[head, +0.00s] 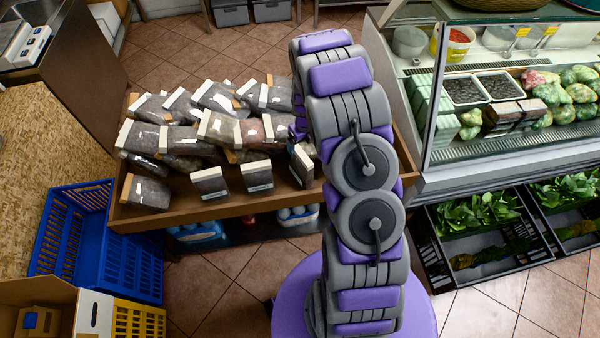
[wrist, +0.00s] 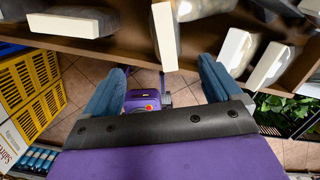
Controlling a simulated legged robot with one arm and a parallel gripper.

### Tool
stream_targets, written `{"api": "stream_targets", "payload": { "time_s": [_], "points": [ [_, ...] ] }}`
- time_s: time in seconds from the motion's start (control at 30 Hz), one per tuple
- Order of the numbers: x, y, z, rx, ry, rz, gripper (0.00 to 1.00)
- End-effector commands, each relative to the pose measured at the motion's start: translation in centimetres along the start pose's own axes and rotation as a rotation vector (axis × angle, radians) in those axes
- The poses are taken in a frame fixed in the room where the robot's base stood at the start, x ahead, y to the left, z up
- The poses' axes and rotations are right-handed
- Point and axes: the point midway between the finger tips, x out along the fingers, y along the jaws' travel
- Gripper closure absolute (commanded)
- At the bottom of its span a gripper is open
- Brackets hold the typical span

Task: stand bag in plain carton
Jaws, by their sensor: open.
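Several dark bags with pale top strips lie and stand on a wooden display table (head: 170,215) in the head view. One upright bag (head: 301,166) stands beside my arm, near the table's front edge. In the wrist view my gripper (wrist: 161,66) is open and empty, its two blue-grey fingers wide apart. A bag's white top strip (wrist: 164,36) shows just beyond and between the fingertips. In the head view my arm hides the gripper. An open carton (head: 40,292), brown inside with a white outer side, is cut off at lower left; I cannot tell whether it is the plain one.
A blue crate (head: 72,240) and a yellow crate (head: 137,322) stand left of the table. A glass chiller counter (head: 500,165) is at right, with black crates of greens (head: 480,225) below it. Tiled floor (head: 215,285) is clear in front of the table.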

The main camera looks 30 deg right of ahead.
Motion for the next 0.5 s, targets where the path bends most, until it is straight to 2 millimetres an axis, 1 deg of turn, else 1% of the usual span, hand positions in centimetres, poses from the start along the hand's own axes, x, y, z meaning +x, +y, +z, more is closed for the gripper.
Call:
{"api": "stream_targets", "payload": {
  "time_s": [0.03,0.3,0.4,0.5],
  "points": [
    [1.3,0.0,-0.2,0.001,0.004,0.005,0.08],
    [6.1,0.2,-0.1,0.000,0.002,0.000,0.08],
    [7.4,0.5,-0.1,-0.001,0.002,-0.003,0.08],
    [8.2,0.6,-0.1,-0.002,0.003,-0.005,0.08]
  ]
}}
